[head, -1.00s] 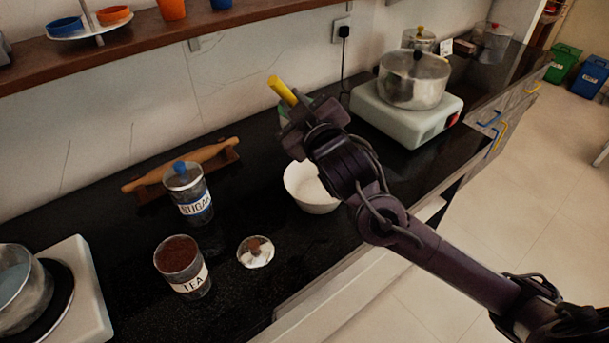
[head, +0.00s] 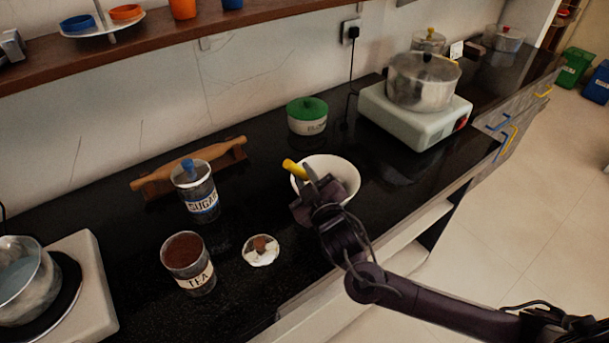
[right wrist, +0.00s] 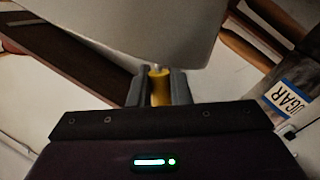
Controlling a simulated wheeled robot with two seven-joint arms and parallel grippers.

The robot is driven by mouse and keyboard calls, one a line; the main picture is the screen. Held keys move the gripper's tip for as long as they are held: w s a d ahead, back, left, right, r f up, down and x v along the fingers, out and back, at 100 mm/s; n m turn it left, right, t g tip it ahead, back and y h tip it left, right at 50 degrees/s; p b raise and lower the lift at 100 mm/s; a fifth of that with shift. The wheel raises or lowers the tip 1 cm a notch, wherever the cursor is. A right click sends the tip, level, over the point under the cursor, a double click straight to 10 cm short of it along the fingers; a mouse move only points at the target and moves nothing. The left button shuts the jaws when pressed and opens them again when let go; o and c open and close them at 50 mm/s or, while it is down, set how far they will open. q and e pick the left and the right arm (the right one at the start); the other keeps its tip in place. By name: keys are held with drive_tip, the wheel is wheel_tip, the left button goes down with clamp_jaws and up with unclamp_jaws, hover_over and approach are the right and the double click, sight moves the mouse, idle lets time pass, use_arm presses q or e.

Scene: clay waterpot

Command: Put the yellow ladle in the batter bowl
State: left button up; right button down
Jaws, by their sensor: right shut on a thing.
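The yellow ladle (head: 293,168) is in my right gripper (head: 309,181), which is shut on it. Its yellow end sticks out up and left of the fingers; its other end is hidden in the head view. The white batter bowl (head: 348,176) stands on the black counter, and my right gripper is at its left side, overlapping its near left rim in the picture. I cannot tell whether the ladle touches the bowl. My left gripper is not in view.
A green-lidded flour jar (head: 307,117) stands behind the bowl. A pot (head: 422,82) sits on a stove (head: 415,118) at right.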

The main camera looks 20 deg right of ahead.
drive_tip(key=shift+f, duration=0.15)
drive_tip(key=c, duration=1.3)
unclamp_jaws()
drive_tip(key=shift+c, duration=0.2)
drive_tip(key=s+d+b, duration=0.1)
drive_tip(key=s, duration=1.1)
drive_tip(key=shift+d+r, duration=0.15)
drive_tip(key=shift+r, duration=0.05)
